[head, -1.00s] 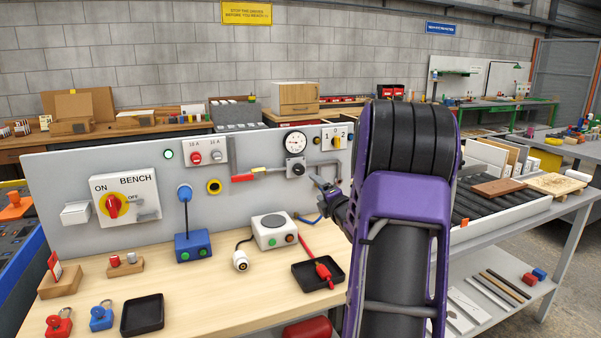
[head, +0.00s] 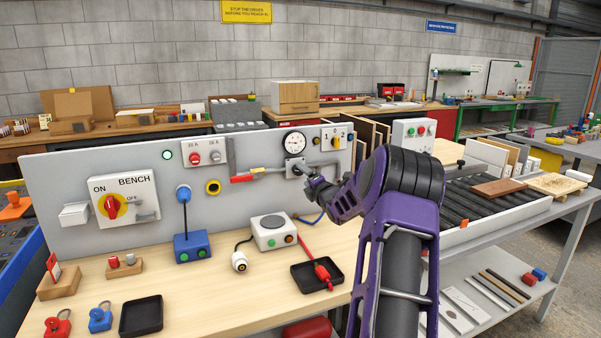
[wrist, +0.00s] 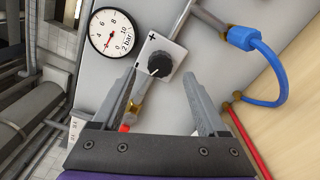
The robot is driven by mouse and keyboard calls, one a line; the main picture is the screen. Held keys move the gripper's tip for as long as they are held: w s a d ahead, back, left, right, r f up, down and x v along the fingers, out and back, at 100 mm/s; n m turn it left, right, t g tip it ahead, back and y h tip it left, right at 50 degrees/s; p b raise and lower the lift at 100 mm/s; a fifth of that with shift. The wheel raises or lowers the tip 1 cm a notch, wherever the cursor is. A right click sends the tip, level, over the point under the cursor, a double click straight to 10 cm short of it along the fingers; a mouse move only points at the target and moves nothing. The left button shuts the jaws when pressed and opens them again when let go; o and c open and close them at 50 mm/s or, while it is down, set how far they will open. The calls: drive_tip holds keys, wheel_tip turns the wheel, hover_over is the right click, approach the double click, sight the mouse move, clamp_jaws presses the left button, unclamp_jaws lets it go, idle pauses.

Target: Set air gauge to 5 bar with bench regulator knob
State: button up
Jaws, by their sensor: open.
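The round white air gauge (head: 293,143) is on the upright grey panel; it also shows in the wrist view (wrist: 115,31), where its exact reading is too small to tell. The black regulator knob (wrist: 158,64) sits on a light square plate with plus and minus marks, just beside the gauge. A white line marks the knob's face. My gripper (wrist: 161,79) is open, its two fingers apart on either side of the knob's line, with the knob just beyond the fingertips. No contact shows.
A red-handled lever (head: 243,179) on a pipe is left of the regulator. A blue hose (wrist: 275,70) curves at the right in the wrist view. Below, the wooden bench holds a white box (head: 271,231) and a black tray (head: 317,275).

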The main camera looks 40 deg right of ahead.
sight(298, 170)
drive_tip(key=shift+x, duration=2.1)
clamp_jaws()
